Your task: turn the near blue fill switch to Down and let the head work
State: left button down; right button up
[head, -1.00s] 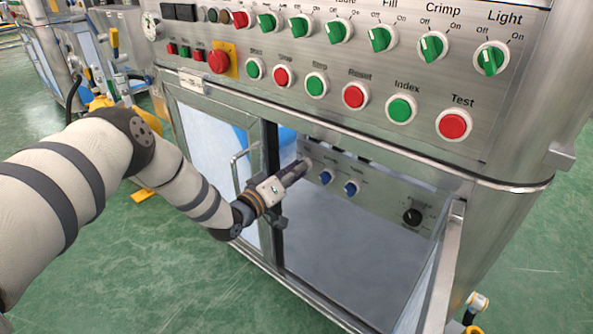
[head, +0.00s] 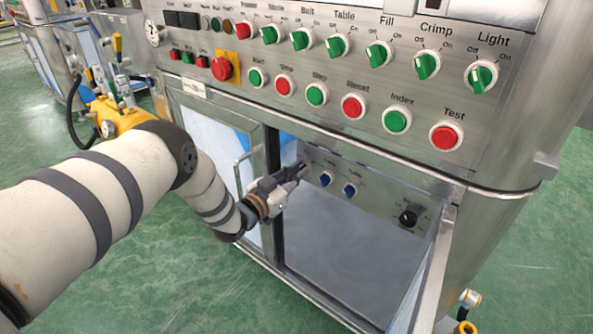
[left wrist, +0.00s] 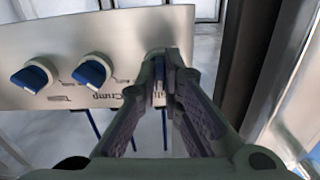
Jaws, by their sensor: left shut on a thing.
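My left gripper (head: 301,167) reaches through the open cabinet doorway to the left end of the inner switch panel (head: 385,200). In the head view the gripper covers the switch. My right gripper is in neither view.
Two more blue switches, the crimp one (left wrist: 92,72) and an outer one (left wrist: 33,76), sit beside the held one. A black knob (head: 408,217) is at the panel's right. The door frame (head: 273,190) stands close beside my left gripper. The open door (head: 432,270) is at the right.

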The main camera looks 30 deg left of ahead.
pick_arm(q)
jog(key=shift+f+m+p, duration=0.1)
jog(key=shift+m+p, duration=0.7)
jog(key=shift+m, duration=3.3)
jog(key=shift+s, duration=0.1)
jog(key=c, duration=1.7)
grip_release()
jog(key=s, duration=0.4)
jog(key=s+a, duration=0.1)
jog(key=s, duration=0.7)
jog(key=shift+a, duration=0.35)
jog(key=shift+w, duration=0.1)
